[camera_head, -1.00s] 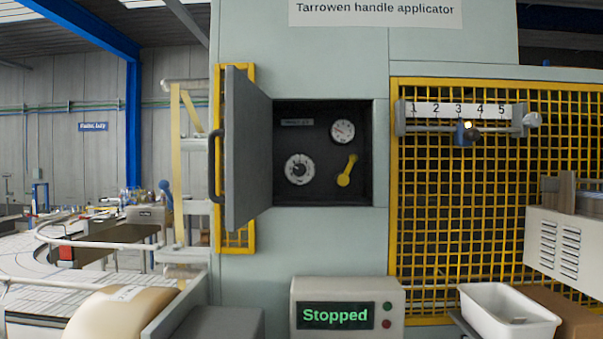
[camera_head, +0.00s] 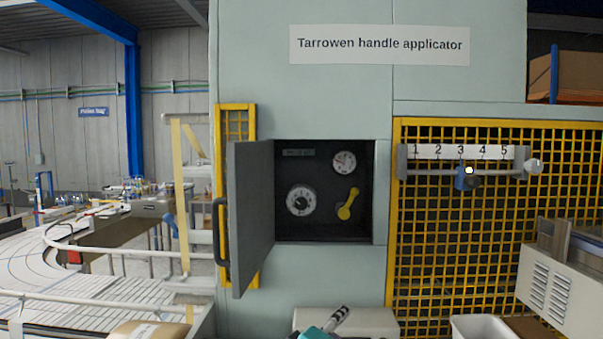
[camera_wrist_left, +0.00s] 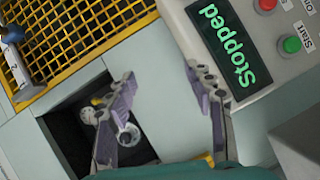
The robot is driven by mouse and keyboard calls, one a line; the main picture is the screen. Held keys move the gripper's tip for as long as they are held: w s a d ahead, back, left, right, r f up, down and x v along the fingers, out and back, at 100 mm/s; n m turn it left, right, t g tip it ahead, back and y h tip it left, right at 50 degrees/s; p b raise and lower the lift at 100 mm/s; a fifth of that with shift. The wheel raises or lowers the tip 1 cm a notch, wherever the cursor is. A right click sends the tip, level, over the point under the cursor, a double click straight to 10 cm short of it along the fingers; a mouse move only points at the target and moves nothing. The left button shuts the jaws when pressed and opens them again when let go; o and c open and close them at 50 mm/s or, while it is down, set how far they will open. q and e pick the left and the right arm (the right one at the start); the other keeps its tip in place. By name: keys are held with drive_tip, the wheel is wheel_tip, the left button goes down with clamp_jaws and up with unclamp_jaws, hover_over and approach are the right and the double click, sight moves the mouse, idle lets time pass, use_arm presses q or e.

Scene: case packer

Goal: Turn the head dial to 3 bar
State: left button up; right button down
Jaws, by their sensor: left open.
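The head dial (camera_head: 301,200) is a round white-faced dial with a dark centre. It sits low on the left in a dark recess behind an open grey door (camera_head: 250,215). In the left wrist view the dial (camera_wrist_left: 129,135) shows beyond one finger of my left gripper (camera_wrist_left: 162,80). That gripper is open with nothing between its fingers, and apart from the dial. In the head view only part of my left gripper (camera_head: 338,316) shows at the bottom edge, below the recess. The dial's setting is too small to read. My right gripper is not in view.
A small gauge (camera_head: 344,163) and a yellow lever (camera_head: 348,204) share the recess. The open door, with a dark handle, stands out on the left. A control box (camera_wrist_left: 215,45) reading "Stopped" lies below the recess. A yellow mesh guard (camera_head: 450,260) stands at right.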

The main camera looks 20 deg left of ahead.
use_arm(q)
drive_tip(key=w+a+r+n+t+y+p, duration=0.1)
drive_tip(key=w+a+r+n+y+p, duration=0.2)
drive_tip(key=r, duration=0.4)
drive_tip(key=w+a+r+n+t+p, duration=0.1)
drive_tip(key=w+a+r+n+p, duration=0.15)
drive_tip(key=w+r+n, duration=0.35)
drive_tip(key=n+y+p, duration=0.6)
drive_tip(key=n+p, duration=0.1)
drive_tip(key=n, duration=0.3)
approach(301, 205)
drive_tip(key=w, duration=0.2)
drive_tip(key=shift+g, duration=0.4)
drive_tip(key=x, duration=0.5)
drive_tip(key=p+x, duration=0.1)
drive_tip(key=x, duration=0.1)
drive_tip(key=shift+w+a+r, duration=0.2)
drive_tip(key=shift+a+r, duration=0.15)
drive_tip(key=shift+r, duration=0.05)
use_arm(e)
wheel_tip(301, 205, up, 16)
use_arm(q)
drive_tip(key=c, duration=1.2)
